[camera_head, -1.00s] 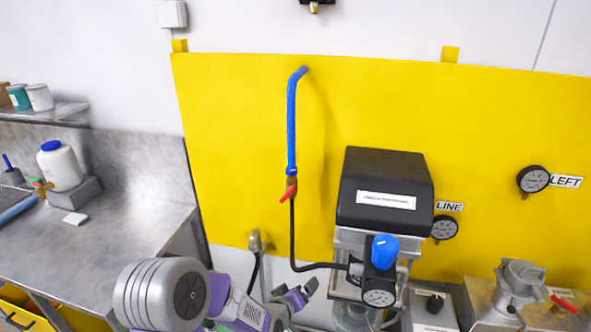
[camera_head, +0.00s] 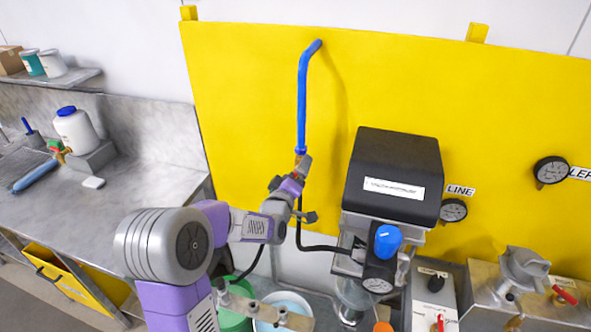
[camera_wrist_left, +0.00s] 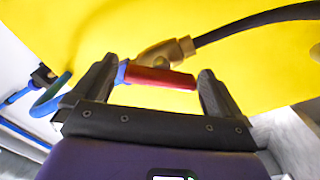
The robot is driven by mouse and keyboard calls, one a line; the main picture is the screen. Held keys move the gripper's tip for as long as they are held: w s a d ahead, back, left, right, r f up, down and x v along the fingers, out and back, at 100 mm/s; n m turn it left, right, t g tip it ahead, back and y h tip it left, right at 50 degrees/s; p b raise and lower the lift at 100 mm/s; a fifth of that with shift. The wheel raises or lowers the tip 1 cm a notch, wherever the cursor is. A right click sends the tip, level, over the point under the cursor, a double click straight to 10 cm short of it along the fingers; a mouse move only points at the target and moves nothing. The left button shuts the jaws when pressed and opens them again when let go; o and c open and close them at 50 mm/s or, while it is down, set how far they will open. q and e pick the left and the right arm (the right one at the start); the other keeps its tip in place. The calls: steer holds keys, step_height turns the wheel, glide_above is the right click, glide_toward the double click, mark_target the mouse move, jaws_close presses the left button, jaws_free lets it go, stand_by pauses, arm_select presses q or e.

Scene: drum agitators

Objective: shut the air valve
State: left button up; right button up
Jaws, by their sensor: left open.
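The air valve shows in the left wrist view as a brass body (camera_wrist_left: 162,53) with a red lever (camera_wrist_left: 160,78), between the blue pipe and a black hose. In the head view the valve sits at the lower end of the blue pipe (camera_head: 302,100), mostly hidden behind my gripper. My left gripper (camera_head: 305,190) is open at the valve. In the left wrist view its two fingers (camera_wrist_left: 157,72) stand on either side of the red lever, one near each end. I cannot tell whether they touch it. My right gripper is out of view.
A black-topped unit (camera_head: 397,165) with a blue knob (camera_head: 387,240) stands to the right of the valve. The black hose (camera_head: 320,248) runs to it. The yellow panel (camera_head: 245,100) is close behind. Buckets, one white (camera_head: 290,300), stand below my forearm.

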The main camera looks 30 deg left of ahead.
arm_select(q)
steer(key=shift+w, duration=0.2)
steer(key=c, duration=0.9)
steer(key=shift+f+m+b, duration=0.2)
steer(key=shift+m+b, duration=0.6)
steer(key=shift+b, duration=0.35)
steer(key=m+b, duration=0.3)
steer(key=shift+m, duration=0.3)
steer(key=m+b, duration=0.1)
steer(key=m, duration=0.1)
steer(key=shift+r+m+b, duration=0.1)
steer(key=shift+m+b, duration=0.2)
steer(key=shift+d+r+m+b, duration=0.1)
steer(key=shift+m+b, duration=0.35)
steer(key=shift+m, duration=1.05)
steer(key=shift+r, duration=0.1)
steer(key=shift+c, duration=0.4)
steer(key=o, duration=1)
